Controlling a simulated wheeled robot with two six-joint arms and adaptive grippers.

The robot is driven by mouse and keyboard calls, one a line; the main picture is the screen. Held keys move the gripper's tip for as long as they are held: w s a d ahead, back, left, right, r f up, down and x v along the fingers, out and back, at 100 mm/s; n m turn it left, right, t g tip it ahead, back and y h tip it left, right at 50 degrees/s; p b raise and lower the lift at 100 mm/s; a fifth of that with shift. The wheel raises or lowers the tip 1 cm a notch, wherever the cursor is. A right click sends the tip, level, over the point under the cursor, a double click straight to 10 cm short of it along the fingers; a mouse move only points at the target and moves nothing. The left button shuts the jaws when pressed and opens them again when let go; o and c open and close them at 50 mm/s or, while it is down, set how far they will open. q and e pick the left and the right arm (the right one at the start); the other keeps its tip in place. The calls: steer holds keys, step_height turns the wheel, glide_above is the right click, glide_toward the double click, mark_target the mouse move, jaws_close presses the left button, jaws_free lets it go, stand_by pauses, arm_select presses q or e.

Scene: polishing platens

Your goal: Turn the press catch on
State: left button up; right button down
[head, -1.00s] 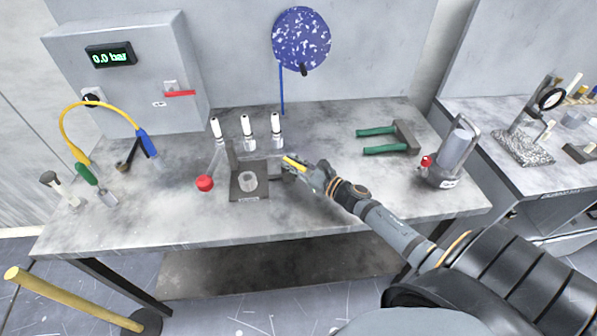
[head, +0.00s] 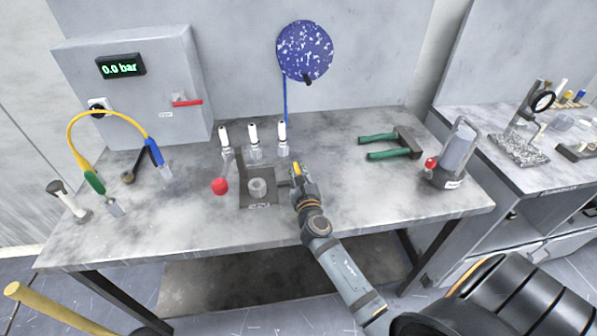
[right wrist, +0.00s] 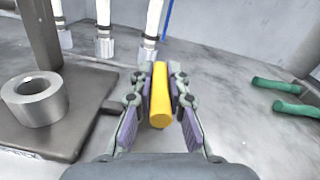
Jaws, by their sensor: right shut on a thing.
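The press (head: 257,203) stands on the workbench, with a dark base plate, an upright post, a metal ring (head: 257,187) on the plate and a red ball knob (head: 220,186) at its left. Its catch has a yellow handle (head: 297,170) at the right side of the plate. My right gripper (head: 299,182) is shut on this handle. In the right wrist view the yellow handle (right wrist: 159,97) lies between the two finger pads, pointing away from the wrist. A short dark bar (right wrist: 110,106) runs from the base plate towards it; the joint is hidden behind the finger. My left gripper is out of view.
A control box (head: 130,90) reads 0.0 bar. The bench front right is clear.

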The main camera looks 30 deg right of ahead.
steer(key=shift+m+h, duration=0.4)
steer(key=c, duration=1.3)
jaws_free()
steer(key=shift+s+a, duration=0.1)
steer(key=v, duration=0.7)
steer(key=shift+s+a+r, duration=0.1)
steer(key=shift+s, duration=0.05)
